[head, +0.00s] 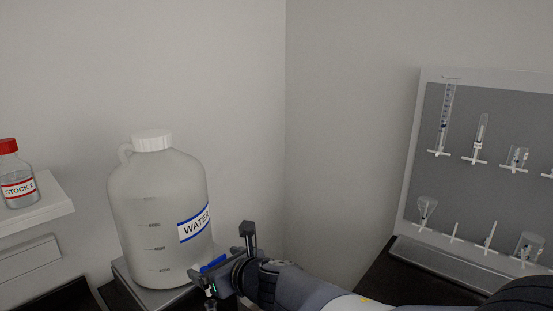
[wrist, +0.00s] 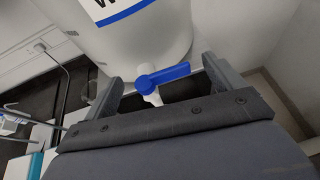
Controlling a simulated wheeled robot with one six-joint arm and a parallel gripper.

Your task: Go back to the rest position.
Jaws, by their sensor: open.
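My gripper (head: 226,263) is at the lower right of the large water jug (head: 155,220) in the head view. The jug has a white cap and a blue-edged WATER label. Its blue tap handle (head: 214,263) shows beside my gripper. In the wrist view my gripper (wrist: 165,88) is open, its two fingers on either side of the blue tap handle (wrist: 163,75) and white spout. The fingers look apart from the handle. The handle lies roughly crosswise in that view. My arm reaches in from the lower right of the head view.
A STOCK 2 bottle (head: 17,178) with a red cap stands on a white shelf (head: 45,208) at the left. A tilted rack board (head: 480,185) with syringes and other glassware stands at the right. A white wall rises behind. The space above my arm is clear.

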